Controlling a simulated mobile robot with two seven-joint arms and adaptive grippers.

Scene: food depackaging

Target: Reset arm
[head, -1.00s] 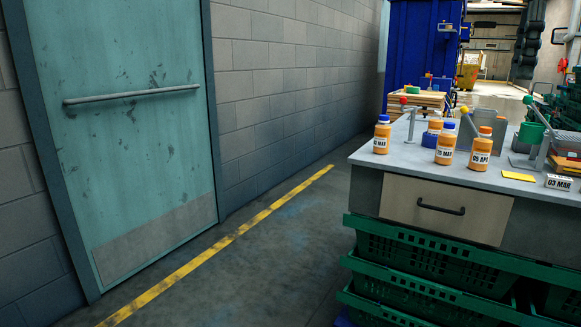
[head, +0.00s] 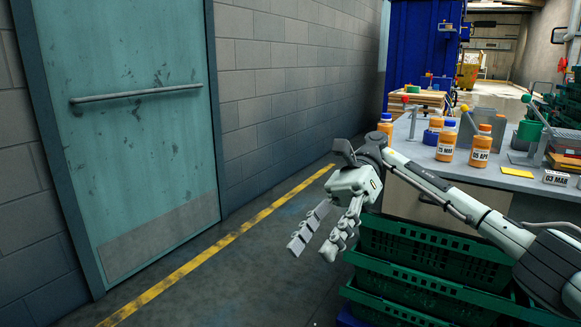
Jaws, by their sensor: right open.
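My right gripper (head: 321,238) is open and empty. It hangs over the floor, left of the workbench (head: 500,179), with its fingers pointing down and to the left. My right arm reaches in from the right edge and crosses in front of the bench's drawer and front edge. My left gripper is not in view.
Several orange bottles (head: 446,142) with date labels stand on the bench, one partly hidden behind my arm. Green crates (head: 420,290) are stacked below. A teal door (head: 140,130) is at left. The floor along the yellow line (head: 235,235) is clear.

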